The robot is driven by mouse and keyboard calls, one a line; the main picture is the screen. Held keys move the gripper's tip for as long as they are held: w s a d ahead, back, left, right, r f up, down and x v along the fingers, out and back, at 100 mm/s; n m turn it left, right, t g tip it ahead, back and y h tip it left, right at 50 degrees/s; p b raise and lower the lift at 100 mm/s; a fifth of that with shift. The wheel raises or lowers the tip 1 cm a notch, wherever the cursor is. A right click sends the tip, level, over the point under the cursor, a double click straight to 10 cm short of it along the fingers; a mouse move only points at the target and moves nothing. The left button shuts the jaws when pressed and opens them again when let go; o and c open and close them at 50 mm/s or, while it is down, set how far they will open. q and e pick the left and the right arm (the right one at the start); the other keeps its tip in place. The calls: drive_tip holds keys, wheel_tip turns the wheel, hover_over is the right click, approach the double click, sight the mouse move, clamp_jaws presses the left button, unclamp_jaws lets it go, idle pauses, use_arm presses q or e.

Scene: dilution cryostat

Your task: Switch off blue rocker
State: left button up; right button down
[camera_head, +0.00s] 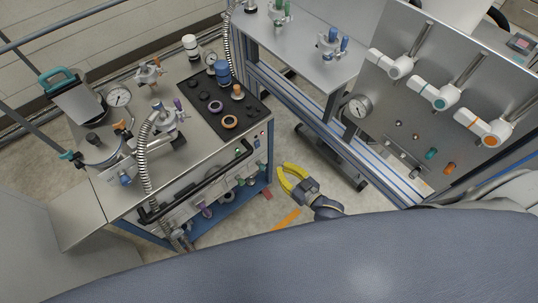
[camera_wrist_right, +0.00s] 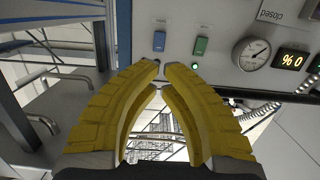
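In the right wrist view the blue rocker (camera_wrist_right: 159,41) sits on a pale panel, left of a green rocker (camera_wrist_right: 201,46). My right gripper (camera_wrist_right: 162,67) has yellow fingers whose tips nearly meet, with nothing between them. In that view the tips appear just below the blue rocker; whether they touch the panel I cannot tell. In the head view the right gripper (camera_head: 281,168) is beside the right end of the cart (camera_head: 188,76). My left gripper is not in view.
A small green lamp (camera_wrist_right: 195,66) glows below the green rocker. A round gauge (camera_wrist_right: 251,53) and a lit number display (camera_wrist_right: 291,60) are to the right. In the head view a frame with a grey panel (camera_head: 440,110) stands right of the gripper, across a floor gap.

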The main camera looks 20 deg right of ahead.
sight(258, 145)
drive_tip(key=x, duration=1.3)
drive_tip(key=shift+w+a+f, duration=0.1)
drive_tip(key=shift+w+a, duration=0.05)
drive_tip(key=shift+w, duration=0.1)
